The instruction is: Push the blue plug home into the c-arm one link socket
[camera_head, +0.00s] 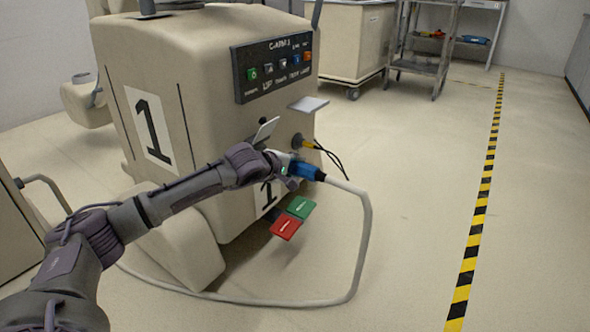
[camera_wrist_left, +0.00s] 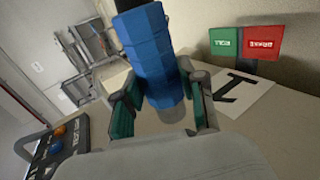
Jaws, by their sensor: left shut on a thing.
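The blue plug (camera_head: 308,171) is held by my left gripper (camera_head: 287,168) at the front of the covered cart marked 1 (camera_head: 205,120). A thick pale cable runs from its right end. In the left wrist view the blue plug (camera_wrist_left: 152,62) lies between both fingers of the left gripper (camera_wrist_left: 163,108), with a grey end toward the palm side. The c-arm one link socket is not clearly seen; the gripper and plug cover that part of the face. I cannot tell whether the plug's tip is in it. My right gripper is out of view.
A yellow connector (camera_head: 308,144) with black leads sits just above the plug. Open flaps (camera_head: 308,104) stick out above. Green (camera_head: 300,207) and red (camera_head: 285,228) tags hang below. A button panel (camera_head: 273,68) is higher up. The floor to the right is clear.

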